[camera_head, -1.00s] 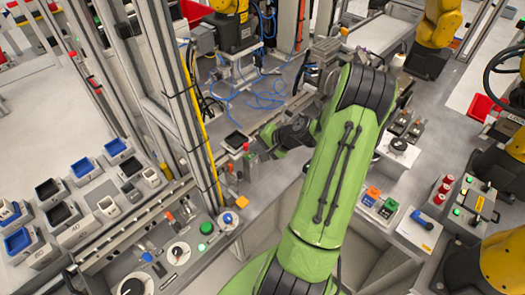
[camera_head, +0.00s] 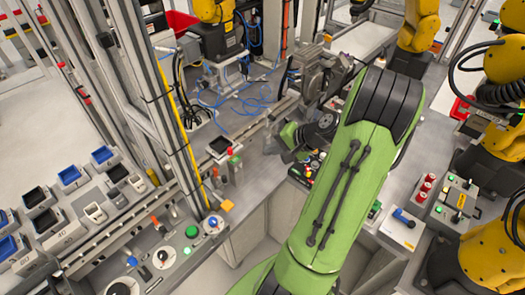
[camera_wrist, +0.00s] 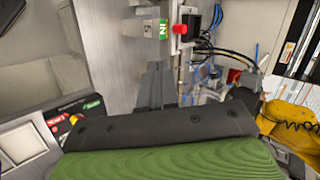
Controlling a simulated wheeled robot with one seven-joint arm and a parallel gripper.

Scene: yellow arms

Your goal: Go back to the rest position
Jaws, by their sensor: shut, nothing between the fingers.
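My green arm runs up the middle of the head view and bends over at the top. My gripper (camera_head: 276,144) shows small at its end, left of the arm's upper part, above the grey bench. In the wrist view the grey fingers (camera_wrist: 155,84) lie together, with nothing seen between them. The black-edged green cover of my own arm fills the bottom of that view. A small post with a red top and a green label (camera_wrist: 180,28) shows beyond the fingers, apart from them.
Metal uprights and a control panel with a green button (camera_head: 192,231) are at left. Yellow robot arms (camera_head: 490,240) stand at right. A switch box (camera_head: 457,203) is near them.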

